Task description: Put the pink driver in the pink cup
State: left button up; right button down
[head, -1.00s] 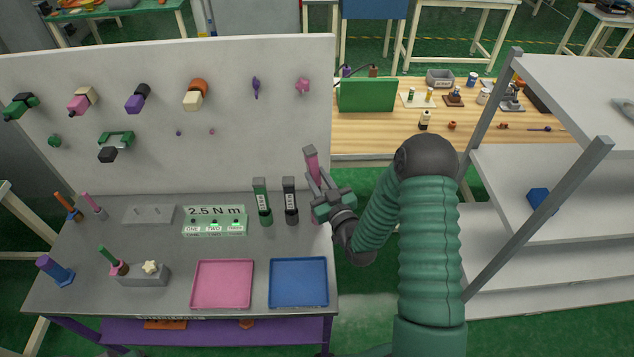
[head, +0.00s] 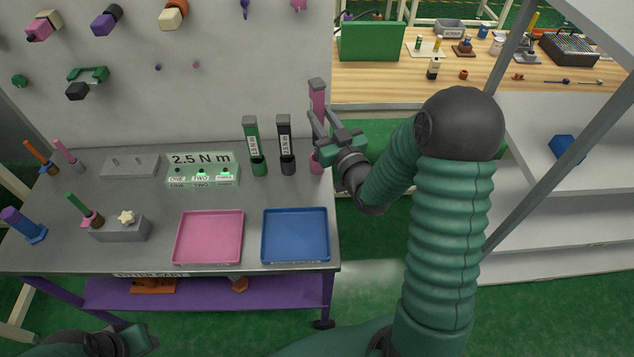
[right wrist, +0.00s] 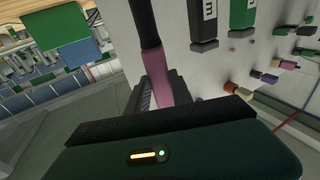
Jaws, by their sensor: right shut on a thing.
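The pink driver (head: 317,98) stands about upright at the right edge of the grey bench, with a grey top end. My right gripper (head: 322,132) is shut on it. The driver's pink body (right wrist: 157,80) also shows between the fingers in the right wrist view. The pink cup (head: 316,167) is directly below the gripper, partly hidden by it. The gripper covers the driver's lower part, so I cannot tell whether its end is inside the cup. My left gripper (head: 140,339) is low at the left, partly cut off, and its fingers are unclear.
A green driver (head: 251,140) and a black driver (head: 286,140) stand in cups just left of the pink one. A 2.5 N m box (head: 202,172), a pink tray (head: 208,238) and a blue tray (head: 296,236) are on the bench. A white panel (head: 220,90) rises behind.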

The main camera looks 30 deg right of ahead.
notch_tip(320, 180, down, 10)
jog(key=b, duration=0.1)
jog(key=shift+b, duration=0.3)
jog(key=shift+f, duration=0.1)
jog(key=c, duration=1.1)
grip_release()
